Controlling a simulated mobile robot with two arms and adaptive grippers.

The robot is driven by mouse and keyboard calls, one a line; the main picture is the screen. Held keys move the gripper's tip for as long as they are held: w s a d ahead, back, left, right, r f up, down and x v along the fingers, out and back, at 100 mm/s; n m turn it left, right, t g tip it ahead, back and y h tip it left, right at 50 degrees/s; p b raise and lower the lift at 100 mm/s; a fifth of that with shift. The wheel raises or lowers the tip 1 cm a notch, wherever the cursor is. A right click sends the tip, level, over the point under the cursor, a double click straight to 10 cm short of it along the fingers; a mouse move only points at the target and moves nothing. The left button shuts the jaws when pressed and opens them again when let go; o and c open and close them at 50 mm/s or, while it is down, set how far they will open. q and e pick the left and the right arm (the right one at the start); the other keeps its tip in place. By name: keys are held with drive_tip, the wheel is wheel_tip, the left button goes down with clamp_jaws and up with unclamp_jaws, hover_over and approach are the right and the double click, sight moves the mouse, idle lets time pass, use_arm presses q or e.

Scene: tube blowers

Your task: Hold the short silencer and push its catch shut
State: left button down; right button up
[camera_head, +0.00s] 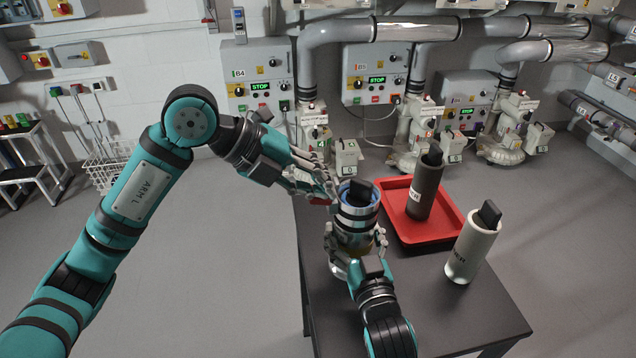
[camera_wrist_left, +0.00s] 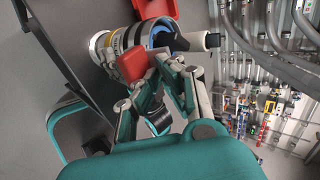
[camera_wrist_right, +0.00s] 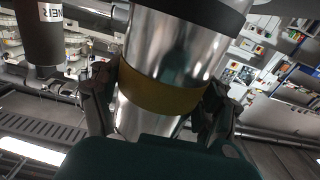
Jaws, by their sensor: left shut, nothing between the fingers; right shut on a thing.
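The short silencer (camera_head: 355,222) is a shiny metal cylinder with a blue ring at its top and a dark piece standing up from it. It stands upright at the table's far left part. My right gripper (camera_wrist_right: 160,92) is shut around its yellow-brown band (camera_wrist_right: 165,90). My left gripper (camera_head: 328,190) is shut and empty beside the silencer's upper left side. In the left wrist view, a red catch part (camera_wrist_left: 132,65) lies close to the left fingertips (camera_wrist_left: 165,64); I cannot tell whether they touch.
A red tray (camera_head: 450,232) behind the silencer holds a dark cylinder (camera_head: 424,190). A white cylinder (camera_head: 472,250) stands on the dark table (camera_head: 440,310) to the right. Blowers with pipes (camera_head: 415,135) stand behind along the wall. The table's front right is clear.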

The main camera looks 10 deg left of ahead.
use_arm(q)
drive_tip(key=shift+w+d+r+g+y, duration=0.2)
drive_tip(key=shift+d+g+y, duration=0.1)
drive_tip(key=shift+y, duration=0.7)
drive_tip(key=shift+d+r+y, duration=0.15)
drive_tip(key=shift+d+y, duration=0.05)
drive_tip(key=shift+y, duration=0.3)
drive_tip(key=shift+w+d, duration=0.2)
drive_tip(key=shift+d, duration=0.55)
drive_tip(key=shift+w+d, duration=0.25)
drive_tip(key=shift+d, duration=0.4)
idle(2.2)
drive_tip(key=shift+r, duration=0.75)
